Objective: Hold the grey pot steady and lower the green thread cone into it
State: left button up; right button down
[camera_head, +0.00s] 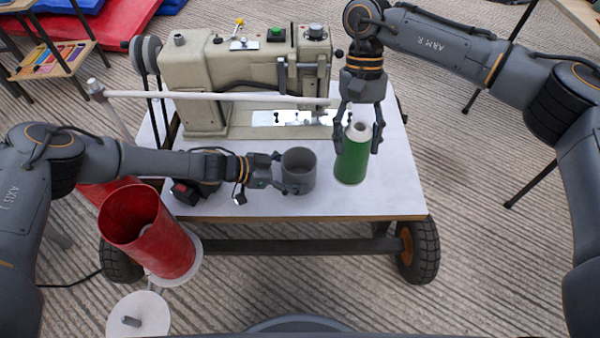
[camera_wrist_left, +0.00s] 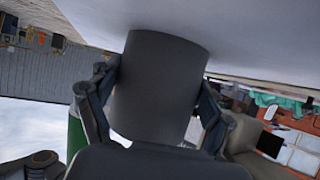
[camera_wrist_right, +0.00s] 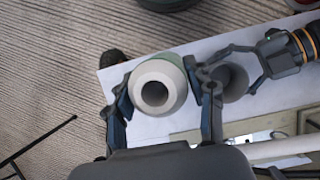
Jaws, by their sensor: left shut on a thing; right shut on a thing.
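The grey pot (camera_head: 299,168) stands upright on the white table top, and its open mouth faces up. My left gripper (camera_head: 282,176) is shut on it from the left side; the pot (camera_wrist_left: 160,85) fills the space between the fingers in the left wrist view. The green thread cone (camera_head: 352,160) is upright just right of the pot. My right gripper (camera_head: 358,138) is shut on its upper part from above. In the right wrist view the cone's pale top with its round hole (camera_wrist_right: 156,92) sits between the fingers. I cannot tell whether the cone's base touches the table.
A beige sewing machine (camera_head: 235,75) stands behind on the white table (camera_head: 400,190). A pale rod (camera_head: 210,95) crosses in front of it. A red cylinder (camera_head: 150,235) stands at the front left. The table's right front is clear.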

jog(key=w+a+f, duration=0.1)
jog(key=w+a, duration=0.5)
jog(key=a, duration=0.5)
jog(key=shift+a, duration=0.15)
dwell(2.0)
jog(key=shift+f, duration=0.3)
jog(key=shift+f, duration=0.3)
dwell(0.3)
jog(key=shift+r, duration=0.1)
jog(key=shift+r, duration=0.45)
jog(key=shift+f, duration=0.2)
jog(key=shift+f, duration=0.45)
jog(key=shift+s, duration=0.1)
dwell(0.3)
